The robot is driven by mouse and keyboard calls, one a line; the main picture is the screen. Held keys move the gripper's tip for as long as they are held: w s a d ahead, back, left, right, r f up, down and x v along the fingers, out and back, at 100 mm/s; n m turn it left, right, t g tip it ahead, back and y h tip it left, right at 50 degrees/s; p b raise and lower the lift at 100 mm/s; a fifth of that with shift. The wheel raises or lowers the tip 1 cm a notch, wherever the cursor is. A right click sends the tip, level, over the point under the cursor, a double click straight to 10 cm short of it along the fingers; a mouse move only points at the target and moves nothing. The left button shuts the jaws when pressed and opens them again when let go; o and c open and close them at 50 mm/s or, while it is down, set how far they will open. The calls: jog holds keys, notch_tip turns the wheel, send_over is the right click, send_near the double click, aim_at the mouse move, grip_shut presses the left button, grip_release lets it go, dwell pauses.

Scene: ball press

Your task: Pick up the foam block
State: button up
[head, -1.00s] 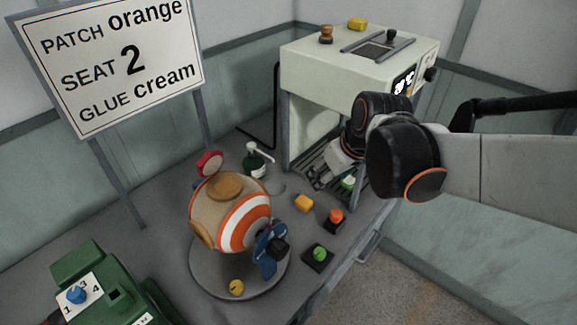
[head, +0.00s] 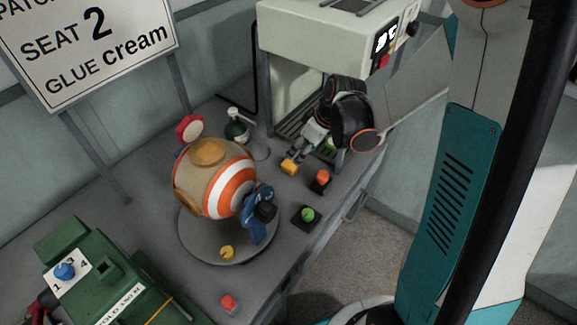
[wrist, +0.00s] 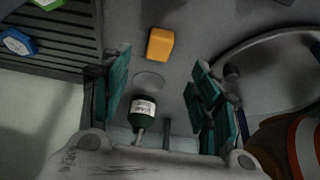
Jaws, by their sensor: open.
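A small orange-yellow block, apparently the foam block (head: 289,167), lies on the grey bench in front of the press. In the wrist view the block (wrist: 160,45) lies beyond the fingertips, roughly centred between the two fingers. My gripper (head: 302,149) is just behind the block in the head view, low over the bench. In the wrist view my gripper (wrist: 158,85) is open, with teal finger pads spread wide and nothing between the tips. I cannot tell its exact height above the bench.
A green glue bottle (wrist: 143,112) shows near the left finger; it also stands behind the ball (head: 237,127). The striped ball (head: 215,178) sits on a round plate to the left. Orange (head: 321,180) and green (head: 306,215) buttons are near the block. The press (head: 325,45) stands behind.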

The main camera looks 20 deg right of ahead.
aim_at(290, 164)
jog(key=b+x, duration=0.4)
jog(key=x, duration=0.6)
jog(key=shift+w+a, duration=0.15)
jog(key=shift+w, duration=0.1)
jog(key=c, duration=0.9)
jog(key=shift+r, duration=0.1)
notch_tip(290, 164, up, 20)
jog(key=p, duration=0.7)
jog(key=shift+o, duration=1.3)
jog(key=c, duration=0.4)
